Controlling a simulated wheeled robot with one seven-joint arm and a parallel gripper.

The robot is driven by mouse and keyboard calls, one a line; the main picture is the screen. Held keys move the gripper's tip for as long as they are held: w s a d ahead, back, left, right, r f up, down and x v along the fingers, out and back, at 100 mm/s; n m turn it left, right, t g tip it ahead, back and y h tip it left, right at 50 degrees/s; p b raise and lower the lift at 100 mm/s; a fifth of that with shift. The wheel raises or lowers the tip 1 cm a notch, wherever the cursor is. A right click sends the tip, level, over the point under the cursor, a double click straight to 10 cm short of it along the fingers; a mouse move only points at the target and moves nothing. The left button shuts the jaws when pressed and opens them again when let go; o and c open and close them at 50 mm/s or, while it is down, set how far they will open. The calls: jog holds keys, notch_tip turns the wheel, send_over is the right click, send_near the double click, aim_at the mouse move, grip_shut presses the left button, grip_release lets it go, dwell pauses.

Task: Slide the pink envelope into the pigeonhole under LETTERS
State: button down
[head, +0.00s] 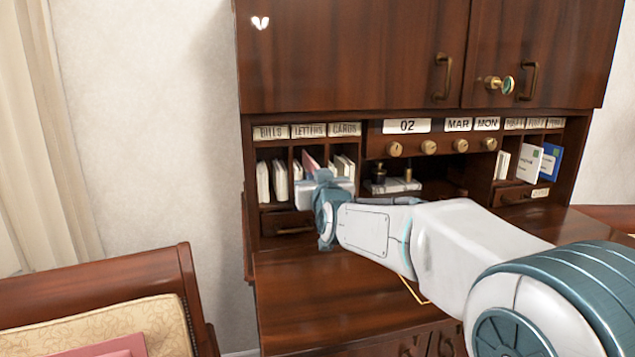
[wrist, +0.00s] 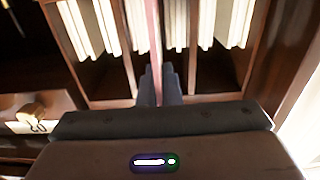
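The pink envelope (head: 309,161) stands on edge at the middle pigeonhole, under the LETTERS label (head: 308,131). In the wrist view it is a thin pink strip (wrist: 153,35) running into the middle slot, beside some white envelopes (wrist: 176,25). My gripper (head: 321,186) is in front of the pigeonholes. Its fingers (wrist: 158,85) look closed together on the envelope's near end. My gripper and wrist hide the lower part of the envelope in the head view. How deep it reaches into the slot is hard to tell.
White envelopes fill the slots under BILLS (head: 271,132) and CARDS (head: 345,129). Wooden dividers (wrist: 127,60) stand close on both sides of my fingers. A small drawer (head: 286,224) is below. The desktop (head: 310,290) is mostly clear. A chair (head: 110,285) stands at left.

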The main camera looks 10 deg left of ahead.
jog(key=shift+p+x, duration=0.45)
jog(key=shift+x, duration=1.55)
jog(key=c, duration=1.5)
grip_release()
jog(key=shift+c, duration=0.2)
jog(key=b+v, duration=0.2)
jog(key=v, duration=1.1)
jog(key=shift+s+d, duration=0.2)
jog(key=shift+s, duration=0.15)
